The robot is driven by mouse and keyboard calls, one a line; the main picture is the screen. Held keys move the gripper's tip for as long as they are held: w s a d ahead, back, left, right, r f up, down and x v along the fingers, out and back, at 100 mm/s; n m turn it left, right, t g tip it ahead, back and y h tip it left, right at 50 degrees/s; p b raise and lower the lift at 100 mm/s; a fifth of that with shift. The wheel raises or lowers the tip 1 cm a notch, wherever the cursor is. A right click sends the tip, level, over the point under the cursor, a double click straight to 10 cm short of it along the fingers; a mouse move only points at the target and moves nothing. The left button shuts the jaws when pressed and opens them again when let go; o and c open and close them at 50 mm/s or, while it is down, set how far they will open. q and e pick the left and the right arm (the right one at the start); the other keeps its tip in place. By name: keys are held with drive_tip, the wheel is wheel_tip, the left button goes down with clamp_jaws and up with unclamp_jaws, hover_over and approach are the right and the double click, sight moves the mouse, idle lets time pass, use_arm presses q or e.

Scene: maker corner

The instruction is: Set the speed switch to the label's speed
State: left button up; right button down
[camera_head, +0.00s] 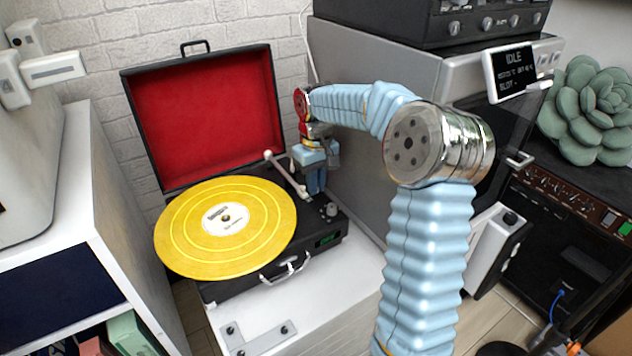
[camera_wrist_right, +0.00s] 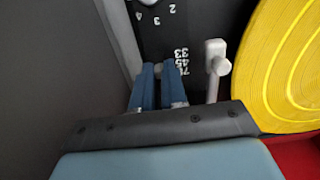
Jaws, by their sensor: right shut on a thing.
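The record player (camera_head: 225,290) stands with its red-lined lid open in the head view. A yellow record (camera_head: 180,225) with a white centre label (camera_head: 222,218) lies on it; the label's print is too small to read. The record's edge also shows in the right wrist view (camera_wrist_right: 285,65). My left gripper is out of view.
The white tonearm (camera_head: 286,174) lies close to my right gripper and also shows in the wrist view (camera_wrist_right: 217,68). A grey machine (camera_head: 355,160) stands close on the right. Knobs (camera_head: 331,209) and a small green display (camera_head: 327,240) are at the player's front right.

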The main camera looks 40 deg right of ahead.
sight(320, 197)
drive_tip(key=shift+s+a, duration=0.1)
drive_tip(key=shift+s, duration=0.7)
drive_tip(key=c, duration=1.2)
unclamp_jaws()
drive_tip(key=shift+o, duration=0.2)
drive_tip(key=shift+r, duration=0.1)
wheel_tip(320, 197, up, 14)
drive_tip(key=p, duration=0.2)
drive_tip(key=shift+f, duration=0.2)
